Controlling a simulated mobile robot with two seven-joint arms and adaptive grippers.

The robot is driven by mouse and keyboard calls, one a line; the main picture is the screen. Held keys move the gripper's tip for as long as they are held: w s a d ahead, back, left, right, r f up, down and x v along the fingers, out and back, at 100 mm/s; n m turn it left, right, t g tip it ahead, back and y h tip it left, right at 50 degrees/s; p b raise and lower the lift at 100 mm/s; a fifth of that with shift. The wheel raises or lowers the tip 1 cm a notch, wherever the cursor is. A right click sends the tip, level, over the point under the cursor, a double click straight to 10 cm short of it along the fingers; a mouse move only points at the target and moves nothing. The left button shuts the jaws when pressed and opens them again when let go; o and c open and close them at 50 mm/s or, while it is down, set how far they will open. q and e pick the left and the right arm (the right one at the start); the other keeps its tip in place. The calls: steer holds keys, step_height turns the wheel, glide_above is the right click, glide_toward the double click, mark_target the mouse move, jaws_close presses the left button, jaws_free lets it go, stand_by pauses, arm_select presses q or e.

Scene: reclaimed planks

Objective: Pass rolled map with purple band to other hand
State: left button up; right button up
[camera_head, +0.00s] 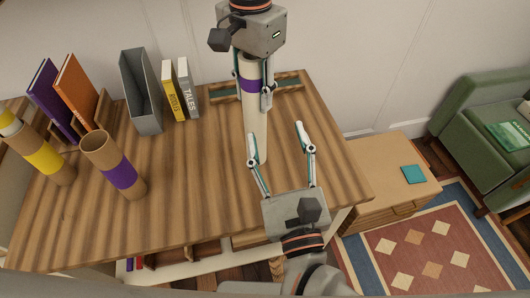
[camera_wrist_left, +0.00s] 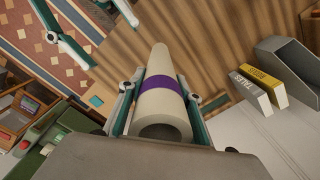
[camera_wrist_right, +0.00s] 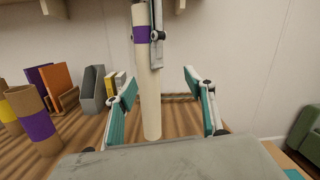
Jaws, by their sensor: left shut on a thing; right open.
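The cream rolled map with a purple band (camera_head: 255,125) hangs about upright from my left gripper (camera_head: 252,82), which is shut on it near the band. In the left wrist view the map (camera_wrist_left: 163,105) lies between the fingers, its open end toward the camera. My right gripper (camera_head: 281,142) is open and empty, lower in the head view, fingers pointing toward the map. In the right wrist view the map's lower part (camera_wrist_right: 150,100) shows ahead, between the two spread fingers (camera_wrist_right: 160,90) in the picture. I cannot tell whether it is within their reach.
A brown tube with a purple band (camera_head: 114,166) and one with a yellow band (camera_head: 42,152) stand at the wooden desk's left. Behind are purple and orange books (camera_head: 76,88), a grey file holder (camera_head: 141,92) and two slim books (camera_head: 181,90). The desk's middle (camera_head: 190,170) is clear.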

mark_target(254, 121)
steer(key=shift+m+g+y, duration=0.3)
steer(key=shift+m+g, duration=0.4)
steer(key=shift+g, duration=0.1)
steer(key=w+a, duration=0.2)
steer(key=w, duration=0.1)
steer(key=w+a+f, duration=0.1)
steer(key=w, duration=0.2)
steer(key=w+a+f, duration=0.1)
steer(key=w+a, duration=0.1)
steer(key=w, duration=0.1)
steer(key=shift+w+a, duration=0.3)
steer(key=shift+w, duration=0.1)
steer(key=c, duration=1.2)
arm_select(q)
steer(key=o, duration=1.4)
steer(key=shift+d, duration=0.1)
arm_select(e)
steer(key=shift+r, duration=0.1)
steer(key=shift+c, duration=0.2)
